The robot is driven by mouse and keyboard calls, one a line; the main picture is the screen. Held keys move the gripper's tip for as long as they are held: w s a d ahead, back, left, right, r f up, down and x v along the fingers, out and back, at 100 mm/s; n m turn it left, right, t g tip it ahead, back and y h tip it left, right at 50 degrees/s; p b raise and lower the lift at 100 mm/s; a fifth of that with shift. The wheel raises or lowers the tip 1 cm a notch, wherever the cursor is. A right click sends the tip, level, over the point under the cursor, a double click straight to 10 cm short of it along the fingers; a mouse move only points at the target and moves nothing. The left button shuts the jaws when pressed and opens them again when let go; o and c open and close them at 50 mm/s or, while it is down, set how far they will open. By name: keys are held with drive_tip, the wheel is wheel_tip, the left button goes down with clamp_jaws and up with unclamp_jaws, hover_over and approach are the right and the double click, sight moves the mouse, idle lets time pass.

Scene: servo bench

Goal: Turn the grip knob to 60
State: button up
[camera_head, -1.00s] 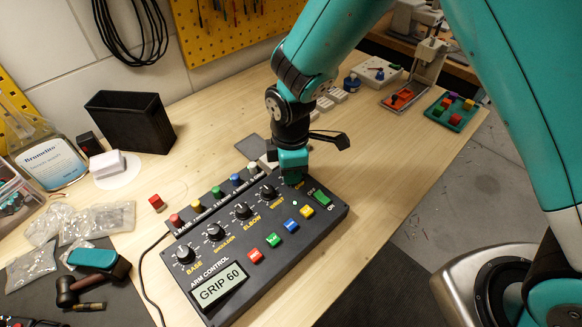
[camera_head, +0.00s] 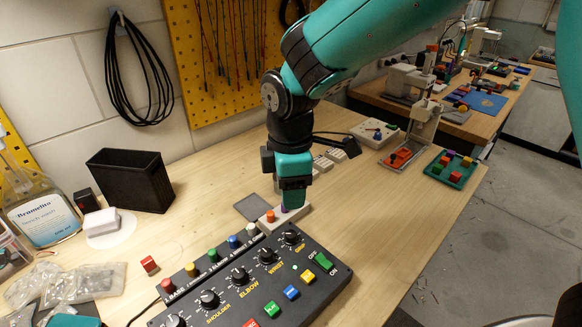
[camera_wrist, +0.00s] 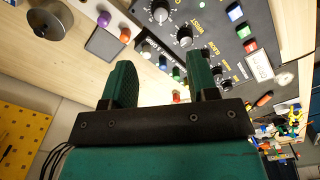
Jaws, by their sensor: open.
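The black arm control panel (camera_head: 262,291) lies on the bench, cut off at the picture's bottom. Its grip knob (camera_head: 291,237) is uncovered at the far right end of the knob row; it also shows at the top of the wrist view (camera_wrist: 160,10). Its pointer is too small to read surely.
Bare wood lies right of the panel.

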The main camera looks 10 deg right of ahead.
wheel_tip(320, 180, up, 5)
drive_tip(key=shift+r, duration=0.15)
drive_tip(key=s+d+r+m+y, duration=0.2)
drive_tip(key=s+m, duration=0.3)
drive_tip(key=s, duration=0.4)
drive_tip(key=s+d+r+m+y, duration=0.1)
drive_tip(key=s+d+m, duration=0.4)
drive_tip(key=s, duration=0.5)
drive_tip(key=shift+d+r+m+y, duration=0.25)
drive_tip(key=shift+r+m+y, duration=0.15)
drive_tip(key=shift+m+y, duration=0.15)
drive_tip(key=shift+w, duration=0.1)
drive_tip(key=shift+c, duration=0.3)
idle(1.5)
